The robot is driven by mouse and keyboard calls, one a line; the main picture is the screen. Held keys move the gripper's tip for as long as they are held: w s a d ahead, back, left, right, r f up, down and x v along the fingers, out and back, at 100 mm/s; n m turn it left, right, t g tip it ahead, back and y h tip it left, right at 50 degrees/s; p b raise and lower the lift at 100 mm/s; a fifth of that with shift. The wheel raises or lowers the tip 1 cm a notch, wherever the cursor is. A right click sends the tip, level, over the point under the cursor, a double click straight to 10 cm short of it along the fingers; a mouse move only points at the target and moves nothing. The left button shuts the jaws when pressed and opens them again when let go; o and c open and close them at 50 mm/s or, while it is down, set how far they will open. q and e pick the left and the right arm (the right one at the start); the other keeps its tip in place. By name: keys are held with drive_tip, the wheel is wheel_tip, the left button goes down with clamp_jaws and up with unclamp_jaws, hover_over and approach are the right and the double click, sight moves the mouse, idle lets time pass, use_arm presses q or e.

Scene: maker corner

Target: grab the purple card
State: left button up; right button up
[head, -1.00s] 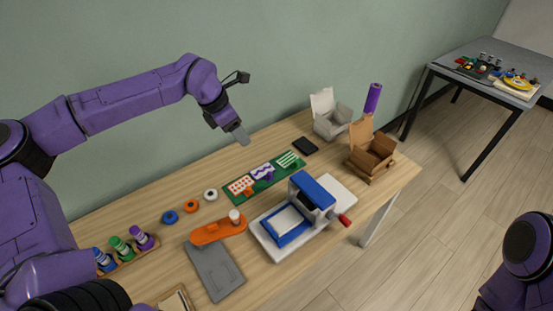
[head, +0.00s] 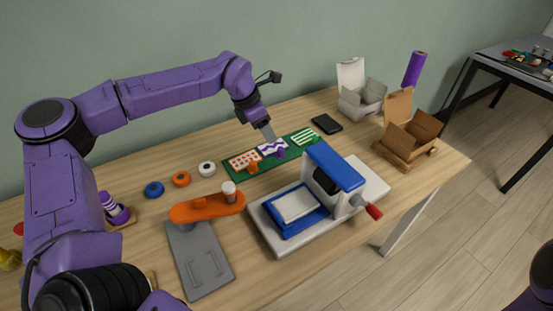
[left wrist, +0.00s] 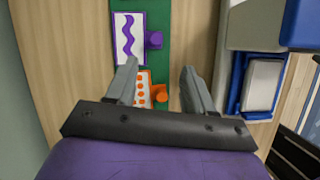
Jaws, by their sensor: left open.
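The purple card (head: 268,150) is white with a purple wavy line and has a purple block beside it. It lies in the middle of the green strip (head: 261,178) and also shows at the top of the left wrist view (left wrist: 128,36). My left gripper (head: 269,136) is open and empty, with its fingertips close by the card in the head view. In the left wrist view, its fingers (left wrist: 160,70) point toward the purple block, with the card up and to the left. The fingers partly cover the orange-dotted card (left wrist: 143,88). My right gripper is out of view.
A white-and-green striped card (head: 305,137) lies farther along the strip. A blue and white press (head: 318,200) with a red handle stands in front. Orange, blue and white rings lie left, near an orange stand (head: 207,207). Open boxes (head: 408,140) stand right.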

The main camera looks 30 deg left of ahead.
sight(280, 149)
use_arm(q)
drive_tip(key=x, duration=0.3)
drive_tip(key=p+x, duration=0.1)
drive_tip(key=x, duration=0.6)
drive_tip(key=shift+w+a+r, duration=0.1)
drive_tip(key=shift+w+r, duration=0.05)
drive_tip(key=shift+w, duration=0.25)
clamp_jaws()
